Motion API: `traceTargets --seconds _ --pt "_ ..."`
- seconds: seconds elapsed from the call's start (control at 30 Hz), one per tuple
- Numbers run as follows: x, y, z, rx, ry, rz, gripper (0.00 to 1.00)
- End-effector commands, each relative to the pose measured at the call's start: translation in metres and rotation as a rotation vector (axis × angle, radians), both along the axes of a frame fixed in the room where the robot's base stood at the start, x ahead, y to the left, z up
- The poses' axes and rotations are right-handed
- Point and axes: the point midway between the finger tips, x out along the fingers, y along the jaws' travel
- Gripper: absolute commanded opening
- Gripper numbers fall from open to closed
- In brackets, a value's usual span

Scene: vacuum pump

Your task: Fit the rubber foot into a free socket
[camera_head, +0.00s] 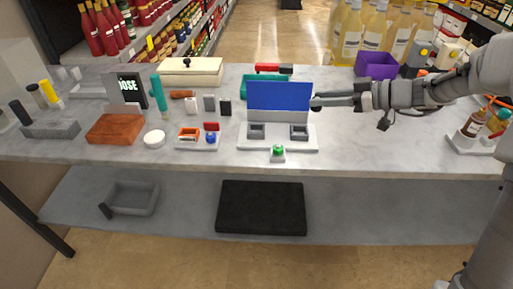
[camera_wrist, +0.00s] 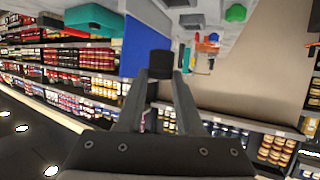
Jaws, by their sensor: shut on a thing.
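My gripper (camera_head: 322,101) reaches in from the right, beside the right edge of an upright blue panel (camera_head: 278,95). In the wrist view its fingers (camera_wrist: 160,90) are shut on a short black cylinder, which looks like the rubber foot (camera_wrist: 160,65). The blue panel (camera_wrist: 145,42) stands close by on the left there. In the head view the panel stands on a white base (camera_head: 278,146). Two grey, dark-centred blocks, the left socket (camera_head: 257,131) and the right socket (camera_head: 299,132), sit on that base. Their insides are too small to read.
A green button (camera_head: 278,150) sits at the base's front. A teal tray (camera_head: 262,86) lies behind the panel and a purple bin (camera_head: 376,65) stands at the back right. Small parts and a brown block (camera_head: 115,129) lie left. The counter (camera_head: 370,145) right of the base is clear.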

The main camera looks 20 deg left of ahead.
Motion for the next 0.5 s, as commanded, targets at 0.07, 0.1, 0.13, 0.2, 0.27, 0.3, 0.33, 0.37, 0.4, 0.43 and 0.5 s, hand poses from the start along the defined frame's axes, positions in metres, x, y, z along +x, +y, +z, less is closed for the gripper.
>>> traceTargets --seconds 0.07,0.1,0.13,0.2,0.27,0.3,0.33,0.37,0.4,0.43,0.5 --pt "-0.001 0.018 0.006 -0.007 -0.004 0.034 0.0" --pt "-0.002 0.024 0.01 -0.011 -0.001 0.045 0.0" --pt "-0.002 0.027 0.013 -0.013 0.0 0.052 0.0" --pt "-0.003 0.034 0.017 -0.016 0.003 0.064 0.0" --pt "-0.005 0.04 0.018 -0.017 0.006 0.069 0.0" --pt "-0.006 0.045 0.017 -0.017 0.008 0.072 0.0" --pt "-0.008 0.05 0.014 -0.017 0.008 0.073 0.0" --pt "-0.009 0.055 0.011 -0.018 0.009 0.074 0.0" --pt "-0.011 0.063 0.006 -0.019 0.009 0.074 0.0" --pt "-0.013 0.069 0.002 -0.018 0.009 0.075 0.0" --pt "-0.017 0.085 -0.008 -0.017 0.01 0.075 0.0"
